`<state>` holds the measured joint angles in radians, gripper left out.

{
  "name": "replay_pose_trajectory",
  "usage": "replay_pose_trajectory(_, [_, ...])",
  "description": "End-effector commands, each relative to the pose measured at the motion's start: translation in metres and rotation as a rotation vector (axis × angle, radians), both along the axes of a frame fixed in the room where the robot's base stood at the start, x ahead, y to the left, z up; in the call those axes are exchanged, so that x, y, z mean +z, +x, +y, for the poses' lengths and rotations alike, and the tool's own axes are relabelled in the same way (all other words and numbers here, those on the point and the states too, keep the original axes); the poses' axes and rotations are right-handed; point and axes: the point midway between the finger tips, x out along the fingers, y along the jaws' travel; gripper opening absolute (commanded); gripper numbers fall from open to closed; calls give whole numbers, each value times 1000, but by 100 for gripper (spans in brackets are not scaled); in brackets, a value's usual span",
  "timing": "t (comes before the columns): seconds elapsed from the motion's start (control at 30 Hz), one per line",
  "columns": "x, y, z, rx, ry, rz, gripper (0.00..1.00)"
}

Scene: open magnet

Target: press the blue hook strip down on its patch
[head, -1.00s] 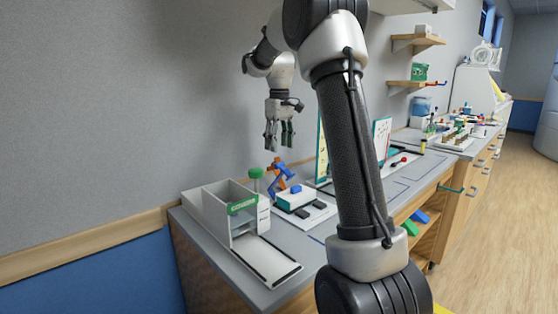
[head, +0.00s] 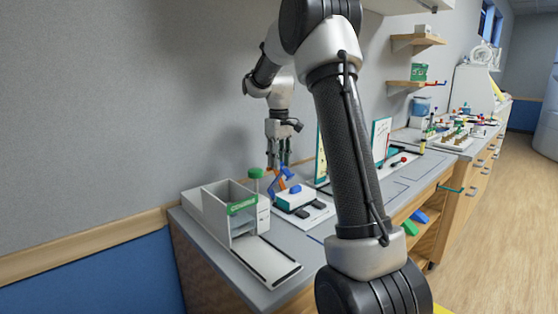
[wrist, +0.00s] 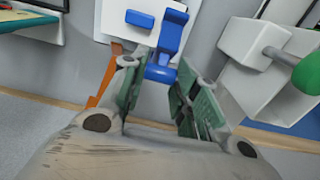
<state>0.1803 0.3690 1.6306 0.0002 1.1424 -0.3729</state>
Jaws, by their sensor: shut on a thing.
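My gripper (head: 277,166) points down above the bench, beside a slanted blue piece and an orange piece (head: 271,173). In the wrist view a long blue hook strip (wrist: 170,38) has its near end between the fingertips of my gripper (wrist: 157,72), which are shut on it. In the head view, a white base (head: 318,217) with dark patches (head: 303,213) stands to the right of my gripper. I cannot tell whether the strip touches a patch.
A white open-fronted box (head: 214,208) with a green knob (head: 255,173) stands left of my gripper; the knob also shows in the wrist view (wrist: 308,75). A white block with a blue piece on top (head: 295,188) is close on the right. The wall runs behind.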

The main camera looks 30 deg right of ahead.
Motion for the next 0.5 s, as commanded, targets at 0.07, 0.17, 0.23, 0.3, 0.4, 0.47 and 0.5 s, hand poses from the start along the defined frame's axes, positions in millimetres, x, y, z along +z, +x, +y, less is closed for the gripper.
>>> replay_pose_trajectory(0.07, [0, 0, 0, 0, -1, 0, 0])
replay_pose_trajectory(0.17, [0, -1, 0, 0, 0, -4, 0])
replay_pose_trajectory(0.23, [1, -2, -1, 0, 2, -14, 0])
replay_pose_trajectory(0.3, [0, -5, -1, 0, 6, -28, 0])
replay_pose_trajectory(0.4, [-1, -11, -3, -2, 12, -68, 0])
replay_pose_trajectory(0.47, [-2, -17, -4, -1, 18, -99, 0])
replay_pose_trajectory(0.5, [-3, -21, -4, -3, 23, -124, 0])
